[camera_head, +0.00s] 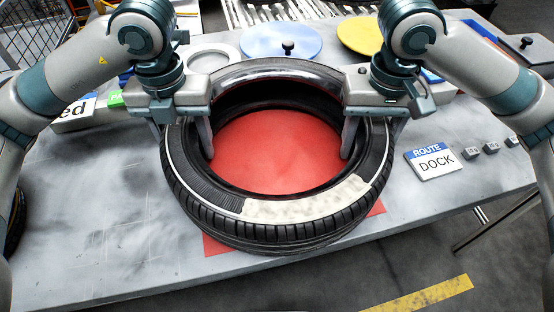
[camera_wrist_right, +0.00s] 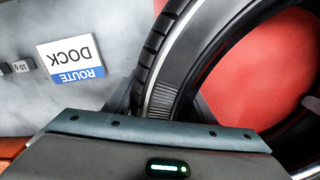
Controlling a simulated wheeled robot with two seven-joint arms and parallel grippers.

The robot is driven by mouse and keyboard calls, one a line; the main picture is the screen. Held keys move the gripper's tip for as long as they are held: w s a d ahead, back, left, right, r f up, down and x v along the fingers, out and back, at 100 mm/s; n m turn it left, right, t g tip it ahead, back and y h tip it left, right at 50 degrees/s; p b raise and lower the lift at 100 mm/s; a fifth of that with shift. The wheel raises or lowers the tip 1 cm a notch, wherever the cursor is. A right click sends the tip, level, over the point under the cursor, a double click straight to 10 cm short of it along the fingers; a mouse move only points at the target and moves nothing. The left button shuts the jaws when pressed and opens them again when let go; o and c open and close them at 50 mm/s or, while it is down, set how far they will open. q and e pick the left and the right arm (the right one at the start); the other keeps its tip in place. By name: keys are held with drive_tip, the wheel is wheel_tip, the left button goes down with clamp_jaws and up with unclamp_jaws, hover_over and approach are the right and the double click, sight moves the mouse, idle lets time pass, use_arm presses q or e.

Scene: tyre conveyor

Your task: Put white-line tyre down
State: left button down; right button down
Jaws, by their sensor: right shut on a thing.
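The white-line tyre (camera_head: 290,234) is black, with a thin white line on its sidewall and a pale patch (camera_head: 305,203) at the front. It lies flat over a red mat (camera_head: 278,152), which shows through its hole and at its front corners. I cannot tell whether it touches the mat. My left gripper (camera_head: 184,142) is shut on the tyre's left wall, one finger inside the hole. My right gripper (camera_head: 369,142) is shut on the right wall in the same way. The right wrist view shows the tyre wall (camera_wrist_right: 196,45) at that gripper; the fingertips are mostly hidden.
A "ROUTE DOCK" sign (camera_head: 434,163) and small weights (camera_head: 471,153) stand right of the tyre on the grey table (camera_head: 110,240). Behind it are a blue disc (camera_head: 265,42), a yellow disc (camera_head: 360,35) and a pale ring (camera_head: 210,58). The table's front left is clear.

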sight(376, 120)
use_arm(q)
drive_tip(key=shift+f, duration=0.1)
use_arm(e)
drive_tip(key=shift+f, duration=0.1)
use_arm(q)
drive_tip(key=c, duration=1.2)
unclamp_jaws()
drive_tip(key=shift+f, duration=0.15)
use_arm(e)
drive_tip(key=c, duration=1.2)
unclamp_jaws()
drive_tip(key=shift+d+f, duration=0.1)
drive_tip(key=shift+f, duration=0.05)
use_arm(q)
drive_tip(key=o, duration=0.4)
use_arm(e)
drive_tip(key=o, duration=0.4)
use_arm(q)
drive_tip(key=shift+s, duration=0.15)
use_arm(e)
drive_tip(key=shift+s, duration=0.15)
use_arm(q)
drive_tip(key=shift+r, duration=0.25)
wheel_tip(376, 120, up, 12)
drive_tip(key=shift+f, duration=0.15)
use_arm(e)
drive_tip(key=shift+r, duration=6.1)
